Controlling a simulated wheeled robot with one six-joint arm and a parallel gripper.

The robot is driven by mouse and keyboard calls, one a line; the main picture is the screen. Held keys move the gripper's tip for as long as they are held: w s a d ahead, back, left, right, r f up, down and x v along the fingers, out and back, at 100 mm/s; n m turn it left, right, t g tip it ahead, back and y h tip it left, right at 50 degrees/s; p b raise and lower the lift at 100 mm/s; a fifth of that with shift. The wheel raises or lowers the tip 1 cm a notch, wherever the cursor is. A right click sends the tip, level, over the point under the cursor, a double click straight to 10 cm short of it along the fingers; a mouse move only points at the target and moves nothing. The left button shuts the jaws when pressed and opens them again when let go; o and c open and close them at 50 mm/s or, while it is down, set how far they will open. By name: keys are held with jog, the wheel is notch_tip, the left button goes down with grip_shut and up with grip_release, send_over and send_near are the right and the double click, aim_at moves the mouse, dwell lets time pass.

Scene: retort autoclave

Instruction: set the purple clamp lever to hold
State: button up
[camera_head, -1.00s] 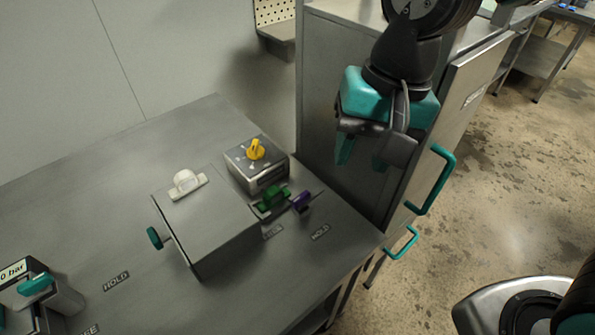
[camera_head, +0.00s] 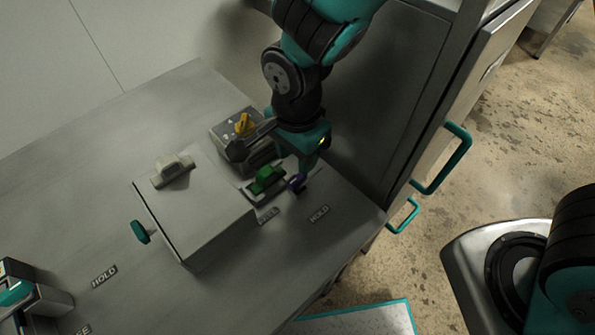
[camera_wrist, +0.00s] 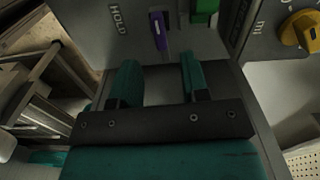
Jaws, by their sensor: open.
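The purple clamp lever (camera_head: 297,184) stands on the bench top, just right of a green clamp piece (camera_head: 267,179). In the wrist view the purple lever (camera_wrist: 158,32) lies ahead of my fingers, nearer the left one, with the HOLD label (camera_wrist: 118,19) to its left. My gripper (camera_wrist: 160,84) is open and empty, its two teal fingers apart, the lever beyond the fingertips. In the head view my gripper (camera_head: 302,165) is over the lever and partly covers it. The HOLD label (camera_head: 319,214) lies to the lever's lower right.
A small box with a yellow knob (camera_head: 243,124) is behind, close to my arm. A tall cabinet (camera_head: 390,100) stands to the right.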

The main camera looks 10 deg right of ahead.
aim_at(297, 177)
notch_tip(297, 177, down, 6)
jog(key=shift+f, duration=0.25)
jog(key=shift+c, duration=0.2)
grip_shut()
